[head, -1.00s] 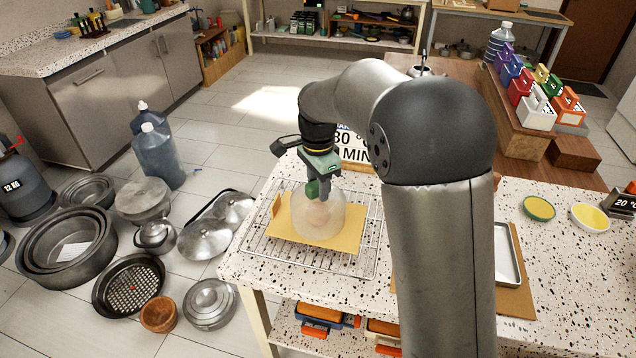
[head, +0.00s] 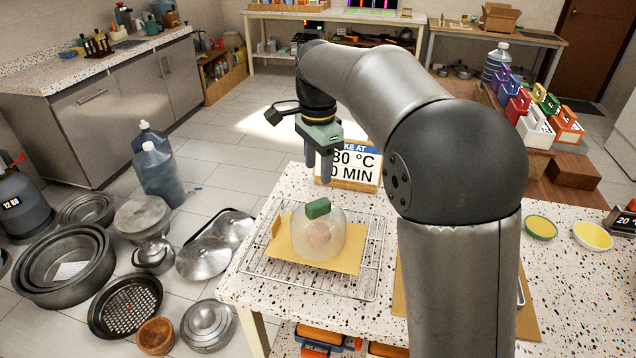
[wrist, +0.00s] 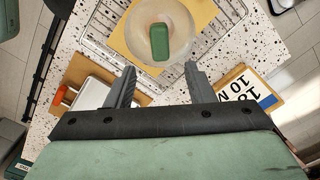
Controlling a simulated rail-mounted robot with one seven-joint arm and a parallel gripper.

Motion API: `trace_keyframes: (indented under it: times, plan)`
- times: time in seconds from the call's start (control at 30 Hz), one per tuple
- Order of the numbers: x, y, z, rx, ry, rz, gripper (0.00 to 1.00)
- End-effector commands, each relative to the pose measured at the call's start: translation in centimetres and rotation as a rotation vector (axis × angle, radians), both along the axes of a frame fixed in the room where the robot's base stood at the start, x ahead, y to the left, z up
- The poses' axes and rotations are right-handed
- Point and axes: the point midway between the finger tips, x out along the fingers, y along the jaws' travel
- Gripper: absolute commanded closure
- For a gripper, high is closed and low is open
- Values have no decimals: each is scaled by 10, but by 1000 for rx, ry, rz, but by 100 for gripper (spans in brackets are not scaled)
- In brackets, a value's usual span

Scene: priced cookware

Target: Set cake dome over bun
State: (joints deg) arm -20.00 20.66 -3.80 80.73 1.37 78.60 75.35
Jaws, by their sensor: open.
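The clear cake dome (head: 328,238) with a green block handle (head: 317,208) stands upright over the bun (head: 318,235). The bun shows through the dome wall. Both are on a yellow board (head: 285,245) that lies on a wire rack (head: 258,262). In the wrist view the dome (wrist: 180,18) and its green handle (wrist: 159,42) are ahead of the fingers. My gripper (head: 318,176) is open and empty, above and behind the dome, apart from the handle. It also shows in the wrist view (wrist: 160,85) with its two fingers spread.
A sign with baking temperature and time (head: 350,165) stands behind the rack, close to my gripper. Pots and pans (head: 65,250) crowd the floor at left.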

Motion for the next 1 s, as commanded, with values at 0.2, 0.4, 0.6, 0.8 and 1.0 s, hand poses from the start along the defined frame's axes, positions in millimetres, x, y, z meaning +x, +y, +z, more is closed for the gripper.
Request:
trace_keyframes:
  times: [0.2, 0.4, 0.6, 0.8, 1.0]
  plan:
    - [0, 0, 12, 0, 0, 0, 51]
    - [-15, -18, 11, 3, -2, 61, 51]
    - [-95, -82, -9, 13, -20, 367, 51]
    - [-207, -134, -61, -3, -43, 755, 51]
    - [-277, -153, -104, -23, -49, 992, 51]
